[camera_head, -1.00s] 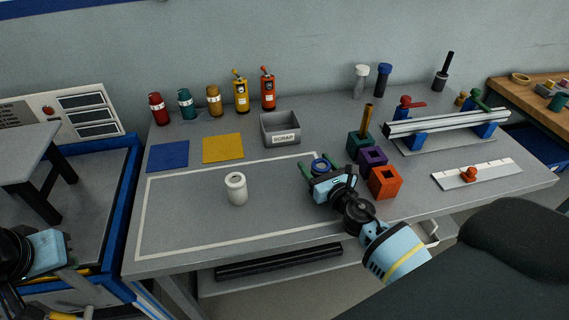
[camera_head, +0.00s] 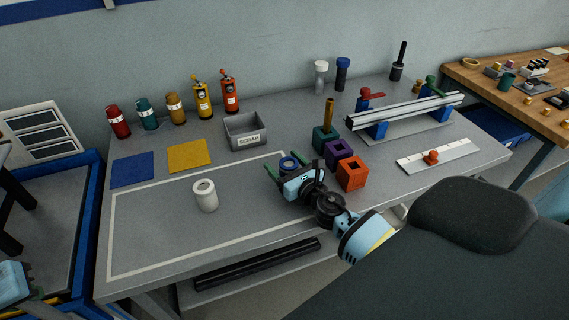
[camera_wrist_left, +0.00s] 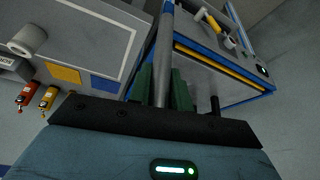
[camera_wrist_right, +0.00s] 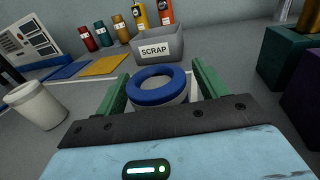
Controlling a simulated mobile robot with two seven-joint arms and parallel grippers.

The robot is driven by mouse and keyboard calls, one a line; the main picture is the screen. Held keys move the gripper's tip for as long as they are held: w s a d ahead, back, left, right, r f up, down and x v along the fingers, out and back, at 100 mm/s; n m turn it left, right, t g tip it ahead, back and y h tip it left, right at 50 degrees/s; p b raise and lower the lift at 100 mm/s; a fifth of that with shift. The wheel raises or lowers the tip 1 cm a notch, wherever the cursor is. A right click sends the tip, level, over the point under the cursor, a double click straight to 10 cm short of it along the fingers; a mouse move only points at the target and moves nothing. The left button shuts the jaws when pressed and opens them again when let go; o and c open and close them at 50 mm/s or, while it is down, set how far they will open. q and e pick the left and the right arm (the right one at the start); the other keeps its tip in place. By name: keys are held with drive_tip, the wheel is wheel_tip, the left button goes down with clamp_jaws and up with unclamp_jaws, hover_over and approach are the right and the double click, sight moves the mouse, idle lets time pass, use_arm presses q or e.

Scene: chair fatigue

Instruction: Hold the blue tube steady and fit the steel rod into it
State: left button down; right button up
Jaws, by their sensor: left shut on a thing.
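The blue tube (camera_head: 288,163), a short ring with a blue rim and pale body, stands upright on the grey bench. It also shows in the right wrist view (camera_wrist_right: 157,84). My right gripper (camera_head: 285,165) is open, with its green fingers on either side of the tube; I cannot tell whether they touch it. My left gripper (camera_wrist_left: 163,82) is shut on the steel rod (camera_wrist_left: 164,45), a long grey bar running away between the green fingers. In the head view, only part of the left gripper shows at the lower left edge, and the rod is not clearly visible there.
Teal, purple and orange blocks (camera_head: 352,174) stand close right of my right gripper. A dark chair (camera_head: 430,255) fills the lower right. The bench's left front is clear.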

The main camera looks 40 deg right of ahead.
drive_tip(key=s, duration=1.2)
drive_tip(key=shift+s, duration=0.1)
idle(0.4)
